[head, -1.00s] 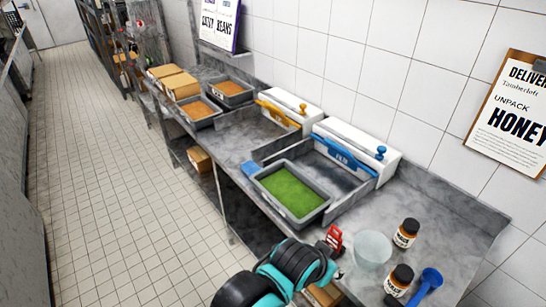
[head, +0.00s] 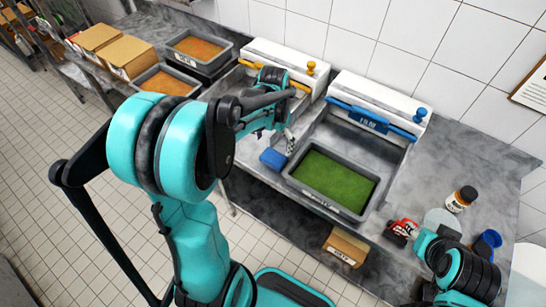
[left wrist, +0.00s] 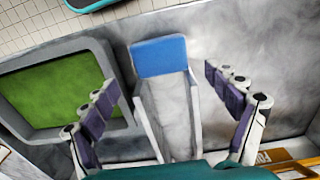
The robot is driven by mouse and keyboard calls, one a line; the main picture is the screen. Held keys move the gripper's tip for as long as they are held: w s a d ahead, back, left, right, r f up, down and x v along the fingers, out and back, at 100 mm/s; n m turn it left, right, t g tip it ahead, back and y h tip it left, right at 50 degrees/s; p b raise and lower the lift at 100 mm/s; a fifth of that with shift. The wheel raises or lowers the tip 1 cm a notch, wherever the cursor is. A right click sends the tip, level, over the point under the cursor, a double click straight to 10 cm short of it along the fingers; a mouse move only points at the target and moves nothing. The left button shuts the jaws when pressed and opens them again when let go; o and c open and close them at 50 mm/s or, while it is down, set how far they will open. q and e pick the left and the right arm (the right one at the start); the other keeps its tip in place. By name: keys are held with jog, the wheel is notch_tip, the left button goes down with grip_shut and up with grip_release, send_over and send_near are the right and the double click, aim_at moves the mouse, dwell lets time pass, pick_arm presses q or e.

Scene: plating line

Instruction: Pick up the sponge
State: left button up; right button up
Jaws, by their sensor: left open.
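The sponge (head: 274,159) is a blue block lying on the steel counter, just left of the green-filled tray in the head view. My left gripper (head: 290,142) is just above and beside it, partly hidden by its own arm. In the left wrist view the sponge (left wrist: 159,57) shows ahead between the spread fingers of the left gripper (left wrist: 160,82). The fingers are open and apart from the sponge, with nothing between them.
The grey tray with green contents (head: 296,184) is close to the sponge. White dispensers with a blue bar (head: 372,119) and an orange bar (head: 262,70) stand along the wall.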

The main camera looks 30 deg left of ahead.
aim_at(274, 157)
pick_arm(q)
notch_tip(274, 157, down, 3)
jog(key=shift+d+r+b, duration=0.1)
jog(key=shift+d+b, duration=0.05)
jog(key=shift+b, duration=0.3)
notch_tip(274, 157, down, 4)
jog(key=shift+r+b, duration=0.1)
jog(key=shift+b, duration=0.65)
jog(key=shift+f, duration=0.4)
jog(key=shift+r, duration=0.1)
jog(key=c, duration=0.7)
